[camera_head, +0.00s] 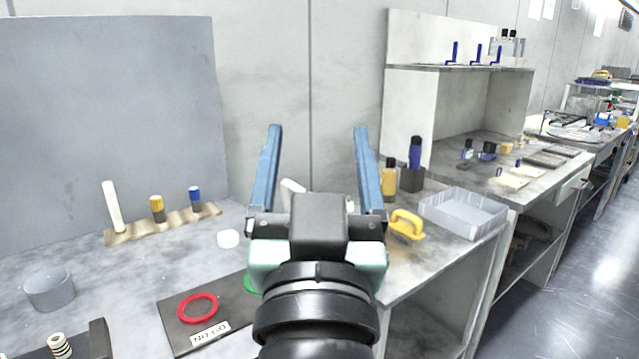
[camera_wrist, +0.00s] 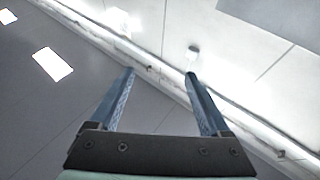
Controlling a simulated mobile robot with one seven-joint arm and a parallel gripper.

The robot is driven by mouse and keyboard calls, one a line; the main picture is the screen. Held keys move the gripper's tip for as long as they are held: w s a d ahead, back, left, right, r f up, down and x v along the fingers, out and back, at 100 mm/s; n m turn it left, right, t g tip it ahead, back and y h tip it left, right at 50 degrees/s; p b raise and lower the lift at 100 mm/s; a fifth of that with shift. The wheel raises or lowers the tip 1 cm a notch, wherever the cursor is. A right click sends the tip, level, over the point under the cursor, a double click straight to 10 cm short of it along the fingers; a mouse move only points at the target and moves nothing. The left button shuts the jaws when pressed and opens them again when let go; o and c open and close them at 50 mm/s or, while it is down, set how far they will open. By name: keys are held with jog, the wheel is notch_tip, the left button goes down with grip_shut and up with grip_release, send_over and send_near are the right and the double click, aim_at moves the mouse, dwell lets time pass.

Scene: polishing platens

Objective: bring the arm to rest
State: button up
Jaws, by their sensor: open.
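My gripper (camera_head: 317,165) is raised above the workbench in the head view, its two blue fingers spread wide apart and pointing up. Nothing is between the fingers. In the wrist view my gripper (camera_wrist: 160,80) is open and empty, with only pale wall and floor-like surfaces beyond it. My dark wrist and arm hide part of the bench in the middle of the head view.
A red ring (camera_head: 198,308) lies on a dark board (camera_head: 176,335) with a "NO GO" label. A grey cup (camera_head: 50,289) stands at left. A yellow-handled tool (camera_head: 406,224) and a clear tray (camera_head: 463,212) are at right. A grey panel (camera_head: 105,95) stands behind.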

jog(key=s+r+t, duration=0.4)
jog(key=s+r, duration=0.5)
jog(key=r, duration=0.3)
notch_tip(320, 180, up, 17)
jog(key=p, duration=1.7)
jog(key=shift+w+p, duration=0.35)
jog(key=shift+w, duration=0.05)
